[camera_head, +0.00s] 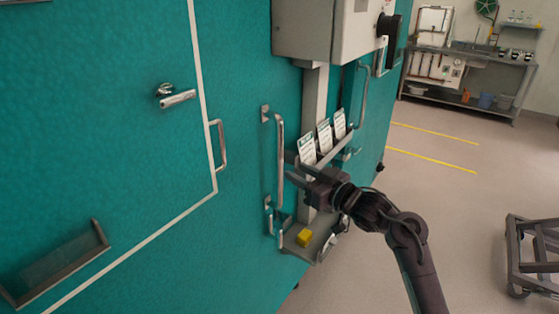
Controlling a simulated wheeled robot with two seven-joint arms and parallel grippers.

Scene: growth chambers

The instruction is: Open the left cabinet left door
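A teal cabinet front (120,190) fills the left and middle. On it, a door panel (90,130) is outlined by a pale line, with a silver lever handle (175,97) and a short vertical bar handle (218,145) at its right edge. The panel looks closed. A longer vertical bar handle (280,150) stands further right. My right gripper (289,167) comes from the lower right, its fingers apart and their tips just right of this longer bar. I cannot tell whether they touch it. My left gripper is not in view.
A grey control box (317,30) juts out above my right gripper. White cards (325,136) stand in a rack behind it. A small shelf with a yellow block (304,237) is below. A dark cart (535,255) stands at right. The floor (460,200) between is clear.

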